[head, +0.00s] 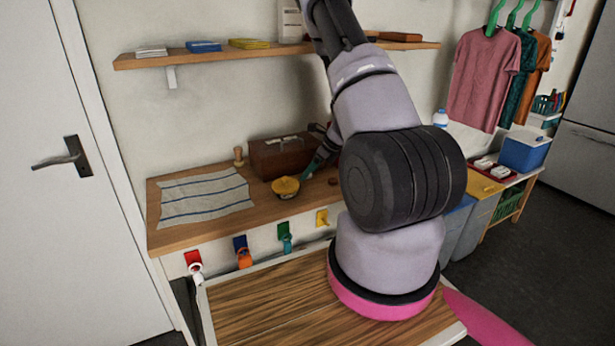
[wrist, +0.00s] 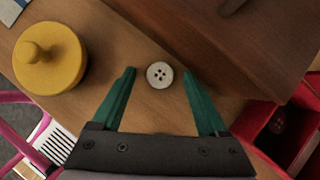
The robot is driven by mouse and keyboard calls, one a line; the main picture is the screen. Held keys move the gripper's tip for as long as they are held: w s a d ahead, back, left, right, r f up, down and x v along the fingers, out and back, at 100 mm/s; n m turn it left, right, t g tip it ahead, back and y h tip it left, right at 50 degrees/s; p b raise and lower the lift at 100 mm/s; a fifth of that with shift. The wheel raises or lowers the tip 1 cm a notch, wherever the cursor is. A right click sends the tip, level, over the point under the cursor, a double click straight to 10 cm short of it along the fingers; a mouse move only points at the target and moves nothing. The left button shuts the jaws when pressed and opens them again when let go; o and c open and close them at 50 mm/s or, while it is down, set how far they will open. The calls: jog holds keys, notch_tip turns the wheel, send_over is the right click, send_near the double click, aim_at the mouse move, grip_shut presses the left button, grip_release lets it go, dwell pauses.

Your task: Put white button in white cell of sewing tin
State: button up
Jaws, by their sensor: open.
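A white round button (wrist: 160,75) with several holes lies flat on the wooden surface in the wrist view. My gripper (wrist: 159,73) is open, with one green finger on each side of the button and gaps between. In the head view my gripper (head: 309,171) is at the back of the wooden counter, partly hidden by my arm. A round yellow lidded tin with a knob (wrist: 50,58) stands left of my gripper; it also shows in the head view (head: 285,187). No white cell is visible. I cannot make out the button in the head view.
A brown wooden box (head: 280,155) stands behind the yellow tin, and its side (wrist: 215,40) is close beyond the button. A striped cloth (head: 205,194) lies on the counter's left. A red bin (wrist: 262,120) is at the right in the wrist view.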

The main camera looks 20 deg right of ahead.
grip_shut()
jog(key=shift+r, duration=0.1)
